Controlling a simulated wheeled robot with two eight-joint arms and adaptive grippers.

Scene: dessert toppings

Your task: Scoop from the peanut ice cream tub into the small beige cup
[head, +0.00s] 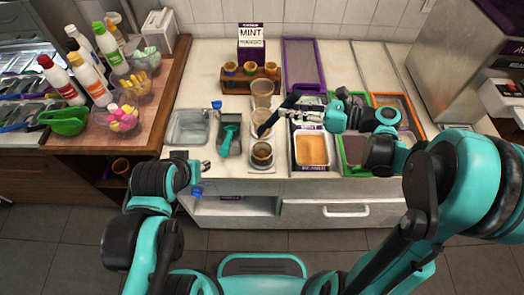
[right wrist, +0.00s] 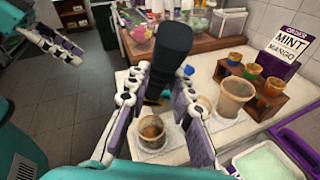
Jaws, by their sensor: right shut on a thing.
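The small beige cup (head: 262,152) stands on a white square base in front of two other cups. Something brown shows inside it, and it also shows in the right wrist view (right wrist: 151,131). The tan-orange tub (head: 312,150), which looks like the peanut ice cream, is just right of the cup. My right gripper (head: 291,113) is shut on a dark-handled scoop (right wrist: 170,50), held tilted above the cups. The scoop's lower end is hard to make out. My left gripper (right wrist: 58,42) is away to the left, apart from the cups; its finger opening is unclear.
Behind the small cup stand a medium cup (head: 262,119) and a taller cup (head: 262,90). A teal scoop (head: 230,133) rests in a grey holder at left. A wooden rack (head: 250,84) and a mint mango sign (head: 251,40) stand behind. More tubs lie at right.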

